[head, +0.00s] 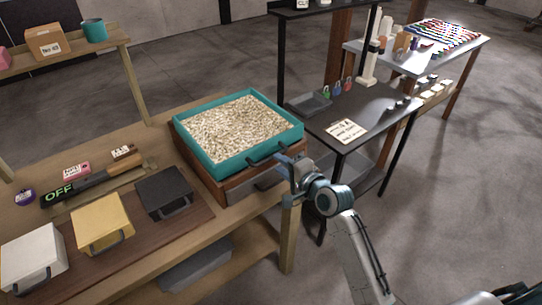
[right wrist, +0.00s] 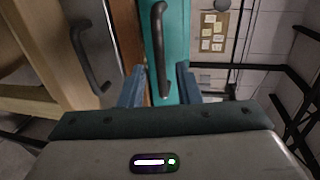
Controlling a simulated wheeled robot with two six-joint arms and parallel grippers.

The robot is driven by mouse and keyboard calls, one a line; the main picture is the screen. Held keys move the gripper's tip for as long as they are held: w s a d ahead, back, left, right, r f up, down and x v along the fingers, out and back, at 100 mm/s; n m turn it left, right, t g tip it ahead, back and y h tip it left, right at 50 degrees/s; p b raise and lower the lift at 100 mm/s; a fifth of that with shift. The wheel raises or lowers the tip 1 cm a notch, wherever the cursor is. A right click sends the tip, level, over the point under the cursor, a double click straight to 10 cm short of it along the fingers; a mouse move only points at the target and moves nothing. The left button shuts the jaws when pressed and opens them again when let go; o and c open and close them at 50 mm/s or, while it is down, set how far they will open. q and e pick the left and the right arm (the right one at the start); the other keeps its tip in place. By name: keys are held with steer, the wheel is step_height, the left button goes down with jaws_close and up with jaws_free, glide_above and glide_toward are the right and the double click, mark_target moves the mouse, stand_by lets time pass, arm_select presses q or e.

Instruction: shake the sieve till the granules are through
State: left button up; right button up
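The teal sieve (head: 290,137) is a shallow square tray full of pale granules (head: 235,128). It sits level on a wooden box (head: 217,187) at the right end of the workbench. A dark handle (head: 268,154) is on its near side. My right gripper (head: 287,169) is at that side, close to the handle. In the right wrist view, the teal wall (right wrist: 174,30) and handle (right wrist: 159,40) show ahead, with the handle's lower end between the open fingers (right wrist: 160,84), not visibly clamped. What lies under the granules is hidden. My left gripper is out of view.
The wooden box has a grey drawer front with its own handle (right wrist: 86,60). A dark table (head: 375,112) stands right; open floor lies nearer.

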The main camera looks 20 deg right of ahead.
mark_target(272, 159)
steer(key=shift+p+x, duration=0.4)
steer(key=shift+x, duration=2.35)
jaws_close()
steer(key=shift+w, duration=0.15)
